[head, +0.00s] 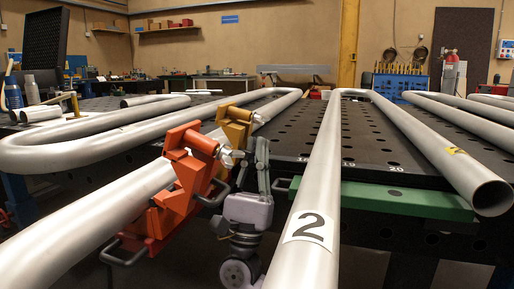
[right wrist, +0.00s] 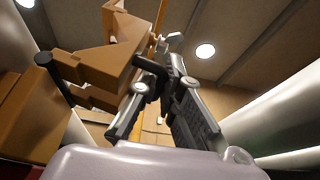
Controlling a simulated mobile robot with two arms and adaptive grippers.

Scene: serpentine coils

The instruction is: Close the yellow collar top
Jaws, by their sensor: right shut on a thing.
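The yellow collar (head: 236,124) is at the pipe behind the orange-red collar (head: 184,178) in the head view. Its upper part stands raised. In the right wrist view the yellow collar (right wrist: 112,68) fills the upper left, with blocky jaws and a dark handle. My right gripper (head: 250,157) is on the near right side of the yellow collar, pointing up. In the right wrist view its fingers (right wrist: 160,90) come together at a dark part of the collar. The exact contact is partly hidden by the fingers. My left gripper is out of view.
A grey pipe marked 2 (head: 312,215) runs close to the right of my right gripper. The left pipe bend (head: 60,152) and a perforated black table (head: 380,150) with a green bar (head: 400,200) lie around it. The orange-red collar stands close on the left.

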